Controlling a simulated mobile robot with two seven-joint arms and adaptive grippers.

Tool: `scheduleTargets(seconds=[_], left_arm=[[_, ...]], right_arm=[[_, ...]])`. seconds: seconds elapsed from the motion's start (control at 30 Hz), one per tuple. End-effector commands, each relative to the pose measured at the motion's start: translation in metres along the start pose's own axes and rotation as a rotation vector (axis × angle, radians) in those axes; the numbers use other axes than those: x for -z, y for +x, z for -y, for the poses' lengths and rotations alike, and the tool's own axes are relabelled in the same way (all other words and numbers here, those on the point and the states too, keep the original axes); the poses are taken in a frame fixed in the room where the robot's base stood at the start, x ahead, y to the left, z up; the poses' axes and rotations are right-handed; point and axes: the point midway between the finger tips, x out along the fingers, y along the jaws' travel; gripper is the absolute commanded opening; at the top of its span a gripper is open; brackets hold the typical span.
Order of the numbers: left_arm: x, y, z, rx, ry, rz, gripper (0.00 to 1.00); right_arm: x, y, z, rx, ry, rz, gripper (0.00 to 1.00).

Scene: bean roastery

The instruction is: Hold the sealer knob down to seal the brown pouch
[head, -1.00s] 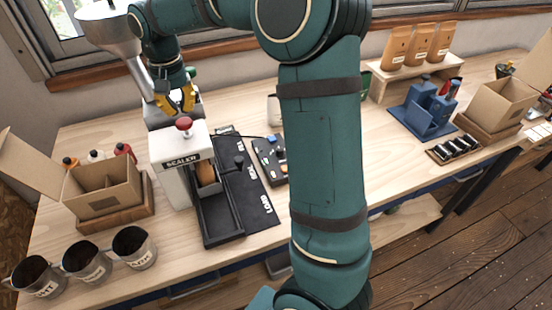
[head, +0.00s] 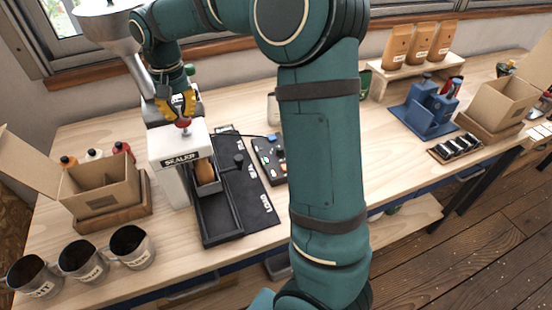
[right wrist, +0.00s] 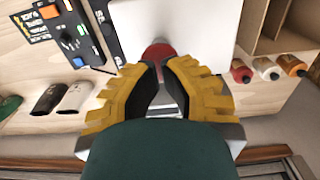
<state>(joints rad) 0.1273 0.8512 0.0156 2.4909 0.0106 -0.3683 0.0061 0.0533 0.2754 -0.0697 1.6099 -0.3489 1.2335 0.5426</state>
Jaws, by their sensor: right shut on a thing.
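The white sealer (head: 172,152) stands on the table with its label facing me. Its red knob (head: 183,123) is on top; in the right wrist view the knob (right wrist: 158,51) shows red just beyond my fingertips. My right gripper (head: 180,114), with yellow fingers, is at the knob from behind and shut on it; its fingertips hide part of it. The brown pouch (head: 205,172) is upright in the sealer's opening, at the back end of the dark tray (head: 222,220). Its lower part is hidden by the tray. My left gripper is not in view.
An open cardboard box (head: 100,190) stands left of the sealer, with several bottles behind it. Metal cups (head: 131,247) line the front left. A black control panel (head: 268,155) lies to the right. My arm crosses the middle of the head view.

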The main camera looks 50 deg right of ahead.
Motion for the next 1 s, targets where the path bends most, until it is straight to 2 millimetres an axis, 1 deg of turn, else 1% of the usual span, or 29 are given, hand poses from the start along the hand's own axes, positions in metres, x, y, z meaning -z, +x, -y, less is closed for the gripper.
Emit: scheduleTargets(seconds=[1.0], left_arm=[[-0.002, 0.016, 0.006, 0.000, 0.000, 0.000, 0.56]], right_arm=[[0.000, 0.029, 0.000, -0.001, 0.000, 0.002, 0.00]])
